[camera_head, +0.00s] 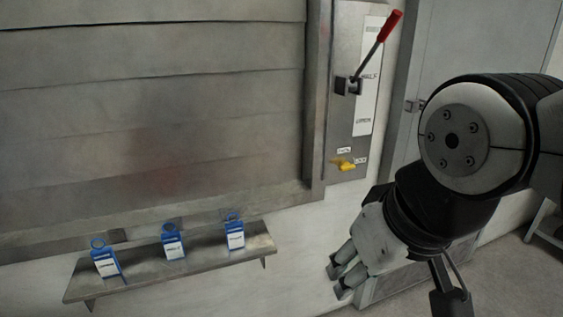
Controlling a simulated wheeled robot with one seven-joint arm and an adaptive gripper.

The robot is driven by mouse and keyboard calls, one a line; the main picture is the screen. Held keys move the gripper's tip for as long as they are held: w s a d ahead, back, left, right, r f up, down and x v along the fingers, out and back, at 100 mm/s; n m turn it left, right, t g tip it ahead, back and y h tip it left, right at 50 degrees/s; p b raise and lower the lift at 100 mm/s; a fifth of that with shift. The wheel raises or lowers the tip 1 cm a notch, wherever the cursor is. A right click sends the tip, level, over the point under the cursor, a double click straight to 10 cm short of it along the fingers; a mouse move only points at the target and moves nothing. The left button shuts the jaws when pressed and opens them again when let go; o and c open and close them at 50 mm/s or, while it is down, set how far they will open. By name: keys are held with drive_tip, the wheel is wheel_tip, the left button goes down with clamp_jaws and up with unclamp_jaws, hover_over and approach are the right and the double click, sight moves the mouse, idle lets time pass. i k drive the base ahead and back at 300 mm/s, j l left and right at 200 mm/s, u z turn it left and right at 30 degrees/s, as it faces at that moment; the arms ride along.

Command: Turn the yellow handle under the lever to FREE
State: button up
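The yellow handle (344,164) is on the lower part of a grey wall panel (341,120), with small white labels above it and to its right. The label words are too small to read surely. The lever (372,55) with a red grip is above it, tilted up to the right from a dark pivot block. My gripper (338,279) is below the yellow handle in the picture, pointing down to the left and apart from the panel. Its two fingertips show a gap between them, with nothing seen in it.
A narrow metal shelf (190,267) at lower left holds blue tags or padlocks with white labels (173,246). A slatted metal shutter (150,110) fills the left. A grey cabinet door (430,60) is behind my arm. A low grey box (385,285) stands behind my gripper.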

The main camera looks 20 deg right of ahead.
sight(348, 167)
drive_tip(key=z, duration=0.6)
drive_tip(key=i+l+z, duration=0.25)
drive_tip(key=z, duration=0.2)
drive_tip(key=i, duration=0.05)
